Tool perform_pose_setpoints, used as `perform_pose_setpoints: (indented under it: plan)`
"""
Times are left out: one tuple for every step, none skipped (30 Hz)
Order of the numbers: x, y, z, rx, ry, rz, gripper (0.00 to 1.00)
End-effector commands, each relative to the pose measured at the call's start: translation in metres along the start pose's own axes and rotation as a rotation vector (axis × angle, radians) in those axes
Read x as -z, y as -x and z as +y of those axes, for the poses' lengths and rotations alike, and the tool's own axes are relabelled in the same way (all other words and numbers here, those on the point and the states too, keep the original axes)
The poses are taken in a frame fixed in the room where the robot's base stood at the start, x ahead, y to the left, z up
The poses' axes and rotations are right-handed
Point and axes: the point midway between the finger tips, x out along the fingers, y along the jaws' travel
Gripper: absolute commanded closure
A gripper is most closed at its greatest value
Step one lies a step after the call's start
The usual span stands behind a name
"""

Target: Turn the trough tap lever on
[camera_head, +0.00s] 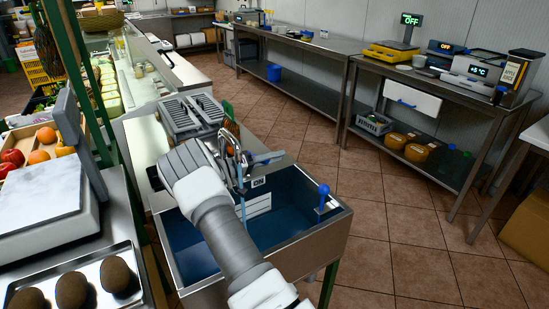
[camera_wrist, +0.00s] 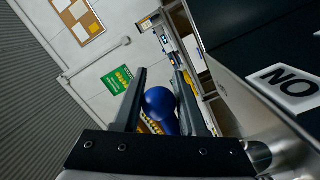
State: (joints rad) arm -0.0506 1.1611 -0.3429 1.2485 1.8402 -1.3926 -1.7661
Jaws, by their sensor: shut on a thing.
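The steel trough (camera_head: 325,232) with a blue inside stands below my arm. Its tap (camera_head: 233,150) is a bent metal pipe near my gripper (camera_head: 262,160). A sign (camera_head: 259,182) by the tap reads ON; it also shows upside down in the wrist view (camera_wrist: 287,84). A thin light-blue streak, apparently water, runs down below the tap. In the wrist view my gripper (camera_wrist: 160,88) is shut on the tap lever's blue ball knob (camera_wrist: 159,106), which sits between the fingers. The lever's stem is mostly hidden, and the head view does not show this knob clearly.
Another blue ball-topped lever (camera_head: 323,191) stands at the trough's right wall. A grey rack (camera_head: 190,116) is behind the tap. A scale (camera_head: 45,200) and a tray of brown fruit (camera_head: 122,254) are at left.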

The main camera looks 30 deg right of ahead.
Motion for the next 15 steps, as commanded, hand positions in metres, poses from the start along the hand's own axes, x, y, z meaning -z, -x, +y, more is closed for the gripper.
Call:
perform_pose_setpoints:
  plan:
    - [0.0058,-0.0001,0.0041,-0.003,-0.012,0.007,1.0]
    - [0.0059,-0.0001,0.0041,-0.003,-0.012,0.007,1.0]
    - [0.006,-0.0001,0.0042,-0.003,-0.013,0.007,1.0]
    - [0.0061,-0.0001,0.0042,-0.003,-0.013,0.007,0.57]
    - [0.0061,-0.0001,0.0042,-0.003,-0.013,0.007,0.52]
    - [0.0061,0.0,0.0041,-0.002,-0.013,0.007,0.45]
    - [0.0059,0.0001,0.0039,-0.002,-0.012,0.007,0.39]
    - [0.0057,0.0001,0.0037,-0.002,-0.012,0.007,0.34]
    - [0.0052,0.0002,0.0033,-0.001,-0.011,0.007,0.31]
    - [0.0048,0.0002,0.003,-0.001,-0.01,0.006,0.31]
    - [0.0045,0.0002,0.0028,-0.001,-0.009,0.006,0.31]
    - [0.004,0.0001,0.0024,-0.001,-0.008,0.005,0.31]
    - [0.0036,0.0002,0.0022,-0.001,-0.007,0.005,0.31]
    - [0.0033,0.0001,0.002,0.0,-0.007,0.005,0.31]
    - [0.003,0.0001,0.0017,0.0,-0.006,0.005,0.31]
